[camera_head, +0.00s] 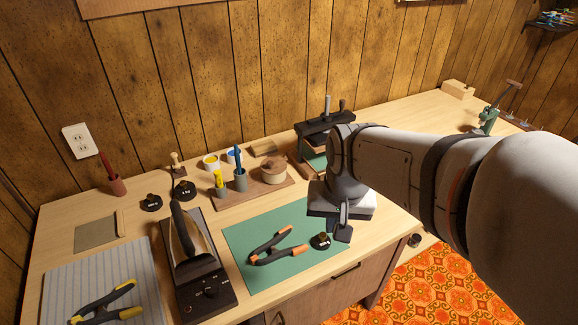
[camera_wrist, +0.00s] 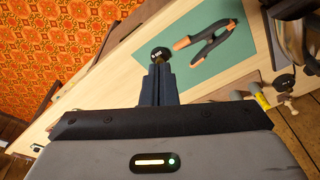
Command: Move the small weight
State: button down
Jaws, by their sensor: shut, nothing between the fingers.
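A small round black weight (camera_head: 320,241) with a knob and a pale label sits on the right part of the green cutting mat (camera_head: 245,235). My gripper (camera_head: 342,236) is just to its right, pointing down, shut and empty. In the wrist view the weight (camera_wrist: 160,53) shows just beyond my closed fingertips (camera_wrist: 160,68); I cannot tell whether they touch it. Two more black weights, one on the left (camera_head: 151,202) and one beside it (camera_head: 185,190), stand on the wooden table behind the mat and look larger.
An orange-tipped clamp (camera_head: 275,248) lies on the mat left of the weight. Behind are a wooden tray (camera_head: 262,197) with cups and a black press (camera_head: 325,130). The table's front edge is close to the weight.

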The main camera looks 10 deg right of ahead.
aim_at(322, 239)
jog(key=w+f+m+g+b, duration=0.2)
jog(key=w+f+m, duration=0.8)
jog(key=w+m, duration=0.1)
jog(key=f, duration=1)
jog(key=shift+d, duration=0.2)
jog(key=shift+b, duration=0.3)
